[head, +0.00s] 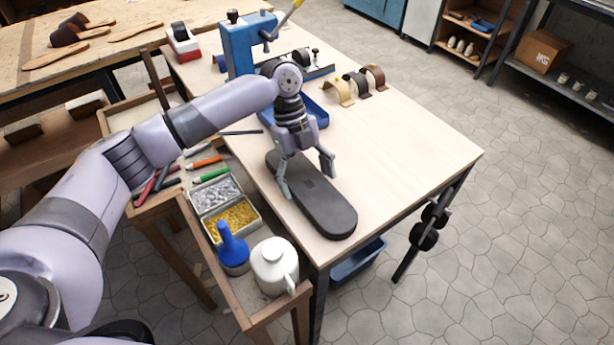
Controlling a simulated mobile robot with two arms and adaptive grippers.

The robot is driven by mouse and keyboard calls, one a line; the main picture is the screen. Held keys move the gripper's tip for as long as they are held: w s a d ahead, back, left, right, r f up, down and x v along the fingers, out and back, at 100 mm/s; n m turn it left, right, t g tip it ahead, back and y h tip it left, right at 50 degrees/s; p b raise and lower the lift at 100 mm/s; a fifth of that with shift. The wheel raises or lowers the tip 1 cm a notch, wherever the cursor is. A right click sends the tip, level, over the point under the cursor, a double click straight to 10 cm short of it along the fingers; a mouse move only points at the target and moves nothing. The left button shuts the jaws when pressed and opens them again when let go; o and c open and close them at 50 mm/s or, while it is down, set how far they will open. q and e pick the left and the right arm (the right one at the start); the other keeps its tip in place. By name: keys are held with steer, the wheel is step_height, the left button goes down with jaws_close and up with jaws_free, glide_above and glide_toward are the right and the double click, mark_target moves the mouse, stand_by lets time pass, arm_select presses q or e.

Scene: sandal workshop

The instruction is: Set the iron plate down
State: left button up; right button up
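The iron plate (332,213) is a long, dark grey, sole-shaped slab with rounded ends. It lies flat at the near left part of the pale worktable (423,145), or just above it; I cannot tell whether it touches the top. My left gripper (307,182) points down over its middle. One finger is at each long edge of the plate, and it looks shut on it across the width. The far end is partly behind the gripper. My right gripper is not in view.
A blue press (240,47), a blue tray (318,108) and several curved straps (340,92) stand farther back. A low side shelf holds boxes of small parts (232,220), a blue bottle (232,248) and a white jug (273,267). The table's right side is clear.

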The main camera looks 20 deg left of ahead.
arm_select(q)
steer(key=shift+o, duration=0.7)
steer(key=shift+w, duration=0.1)
steer(key=b+v, duration=0.2)
steer(key=v, duration=1)
steer(key=shift+b, duration=0.3)
steer(key=shift+r, duration=0.1)
